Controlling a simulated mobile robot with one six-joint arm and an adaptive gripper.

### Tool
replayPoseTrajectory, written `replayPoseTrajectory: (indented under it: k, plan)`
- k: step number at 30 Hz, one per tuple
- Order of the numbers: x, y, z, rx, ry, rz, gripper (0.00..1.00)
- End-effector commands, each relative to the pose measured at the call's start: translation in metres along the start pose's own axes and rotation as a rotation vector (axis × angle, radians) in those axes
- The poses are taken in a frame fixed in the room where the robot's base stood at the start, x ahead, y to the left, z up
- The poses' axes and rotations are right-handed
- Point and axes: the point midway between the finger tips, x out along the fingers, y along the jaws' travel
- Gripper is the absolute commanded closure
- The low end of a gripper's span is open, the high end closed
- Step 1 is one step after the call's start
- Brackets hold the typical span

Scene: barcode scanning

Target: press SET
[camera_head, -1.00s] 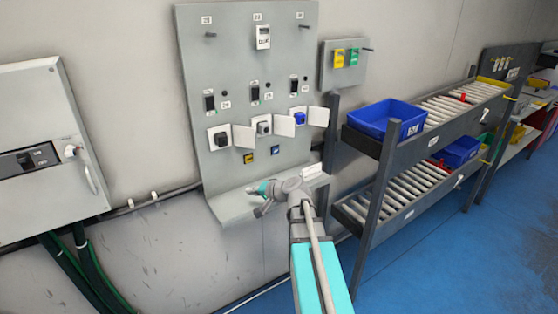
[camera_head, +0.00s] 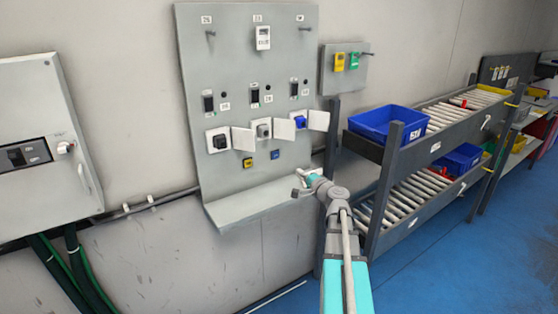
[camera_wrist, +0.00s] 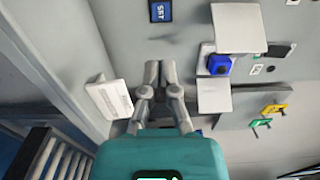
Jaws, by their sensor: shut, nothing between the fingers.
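The blue SET button (camera_head: 275,154) is on the grey panel, to the right of a yellow button (camera_head: 247,162). In the wrist view the blue SET label (camera_wrist: 161,10) shows at the top edge, partly cut off. My gripper (camera_head: 299,191) is above the right end of the panel's lower shelf, below and to the right of the SET button and apart from it. In the wrist view my gripper's fingertips (camera_wrist: 160,68) are together with nothing between them, pointing up the picture toward the panel.
White flaps stand open beside the sockets, including the blue socket (camera_head: 299,122). A white block (camera_wrist: 108,100) lies left of my fingers in the wrist view. A rack with a blue bin (camera_head: 370,124) stands to the right. The shelf's left part (camera_head: 240,207) is clear.

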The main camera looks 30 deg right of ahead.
Motion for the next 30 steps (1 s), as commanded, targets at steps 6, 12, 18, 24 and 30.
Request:
replayPoseTrajectory:
  k: [6, 12, 18, 24, 30]
  plan:
    - [0.001, 0.0, 0.0, -0.001, -0.001, 0.001, 1.0]
    - [0.01, 0.0, 0.0, -0.001, -0.002, 0.001, 1.0]
    - [0.032, 0.0, 0.0, -0.001, -0.003, 0.001, 1.0]
    - [0.062, 0.0, -0.001, -0.001, -0.003, 0.001, 1.0]
    - [0.093, 0.0, -0.001, -0.001, -0.003, 0.001, 1.0]
